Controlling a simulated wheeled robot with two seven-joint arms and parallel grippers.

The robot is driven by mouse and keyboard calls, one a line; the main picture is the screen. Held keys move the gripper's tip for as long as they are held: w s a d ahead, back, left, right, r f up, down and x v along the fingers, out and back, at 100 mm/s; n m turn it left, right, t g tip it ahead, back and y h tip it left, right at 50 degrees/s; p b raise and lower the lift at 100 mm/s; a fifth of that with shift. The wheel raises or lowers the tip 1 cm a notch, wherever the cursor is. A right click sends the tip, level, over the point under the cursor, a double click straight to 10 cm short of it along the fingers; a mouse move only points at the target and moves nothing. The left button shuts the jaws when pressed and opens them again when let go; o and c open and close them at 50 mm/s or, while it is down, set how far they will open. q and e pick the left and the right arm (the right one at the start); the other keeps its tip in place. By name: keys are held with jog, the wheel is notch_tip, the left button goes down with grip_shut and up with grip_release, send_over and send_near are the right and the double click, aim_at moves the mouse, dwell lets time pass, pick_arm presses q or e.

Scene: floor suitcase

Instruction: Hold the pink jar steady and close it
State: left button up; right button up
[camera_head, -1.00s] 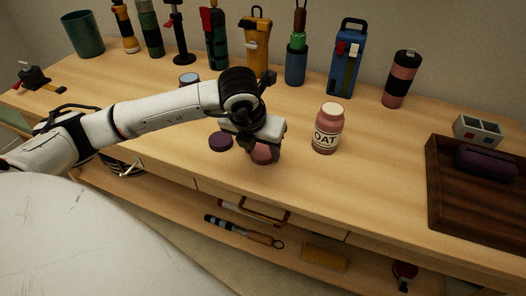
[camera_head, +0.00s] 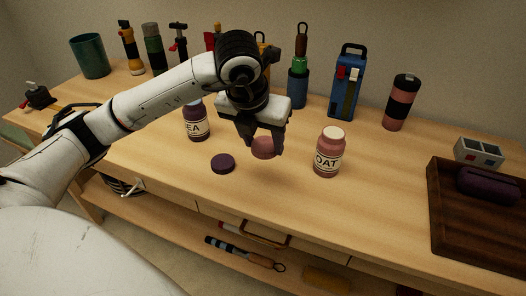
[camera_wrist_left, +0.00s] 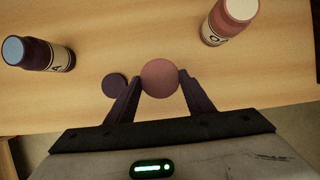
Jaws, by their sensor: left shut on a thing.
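The pink jar (camera_head: 327,157), labelled OAT, stands upright and open on the wooden table, with a pale top surface showing. It also shows at the upper right of the left wrist view (camera_wrist_left: 224,22). My left gripper (camera_head: 264,148) is shut on a round pink lid (camera_head: 263,147) and holds it above the table, left of the jar and apart from it. In the left wrist view the lid (camera_wrist_left: 160,78) sits between the two fingertips. My right gripper is in neither view.
A purple jar (camera_head: 197,122) and a purple lid (camera_head: 223,163) stand left of my gripper. A dark wooden tray (camera_head: 447,215) holding a purple case (camera_head: 488,184) is at the right. Several bottles and tools line the back. The table around the pink jar is clear.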

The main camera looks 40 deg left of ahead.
pick_arm(q)
jog(key=shift+r, duration=0.1)
dwell(0.3)
jog(key=shift+s+d+f+m+h, duration=0.25)
jog(key=shift+d+f+m+h, duration=0.15)
jog(key=shift+m, duration=0.6)
jog(key=s+d+f+n+g, duration=0.1)
jog(key=s+d+n+g, duration=0.3)
jog(key=n, duration=1.3)
jog(key=s+d+f+n+g, duration=0.1)
jog(key=s+d+n+g, duration=0.3)
jog(key=n, duration=1.4)
jog(key=shift+s+d+f+g, duration=0.2)
jog(key=shift+s+d+g, duration=0.25)
jog(key=shift+s, duration=0.7)
jog(key=shift+d, duration=0.1)
